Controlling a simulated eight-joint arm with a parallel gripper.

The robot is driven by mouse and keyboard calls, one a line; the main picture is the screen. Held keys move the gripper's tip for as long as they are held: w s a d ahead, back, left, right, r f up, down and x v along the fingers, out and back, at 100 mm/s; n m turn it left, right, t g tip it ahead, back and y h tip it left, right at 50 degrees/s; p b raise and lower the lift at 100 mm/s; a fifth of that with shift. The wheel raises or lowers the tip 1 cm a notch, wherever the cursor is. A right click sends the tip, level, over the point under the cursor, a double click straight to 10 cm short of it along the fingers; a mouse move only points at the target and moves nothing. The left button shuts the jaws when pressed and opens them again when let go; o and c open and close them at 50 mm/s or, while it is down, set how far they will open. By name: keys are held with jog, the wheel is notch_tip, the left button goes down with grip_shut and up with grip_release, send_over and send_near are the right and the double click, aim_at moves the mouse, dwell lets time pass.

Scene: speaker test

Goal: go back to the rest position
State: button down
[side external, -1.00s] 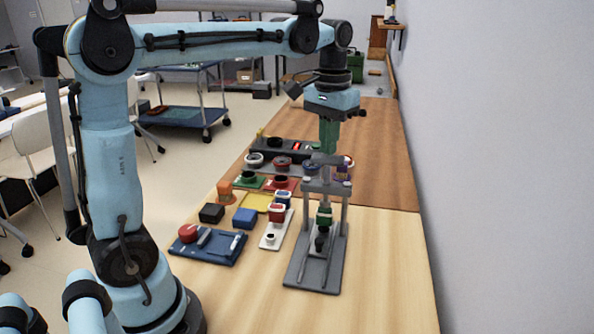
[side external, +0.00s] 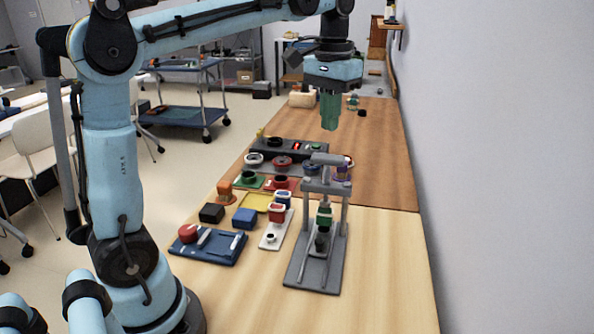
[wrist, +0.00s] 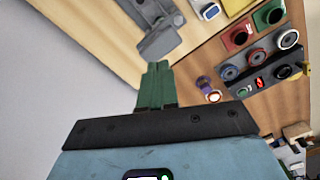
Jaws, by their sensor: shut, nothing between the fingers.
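My gripper (side external: 329,110) has green fingers pointing down. It is shut and empty, raised above the table beyond the grey press stand. In the wrist view the closed green fingers (wrist: 155,84) point toward the grey press stand (wrist: 160,35), with nothing between them. The press stand (side external: 318,262) stands upright on the light wood near the front, with a small green and dark part inside its frame. My gripper touches nothing in either view.
A dark panel (side external: 300,147) with lit parts lies beyond the stand, near several round speaker parts. A blue tray (side external: 228,254) with a red part lies at the front left. A wall (side external: 500,180) runs along the right. The table's right strip is clear.

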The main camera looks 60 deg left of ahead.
jog(key=s+d+f+m+t, duration=0.1)
jog(key=s+d+f+t, duration=0.2)
jog(key=s+f, duration=0.2)
jog(key=s+d+f+m+t, duration=0.2)
jog(key=s+d+f+t, duration=0.1)
jog(key=f, duration=0.5)
jog(key=shift+s+d+t, duration=0.2)
jog(key=shift+s+t, duration=0.4)
jog(key=shift+s, duration=0.4)
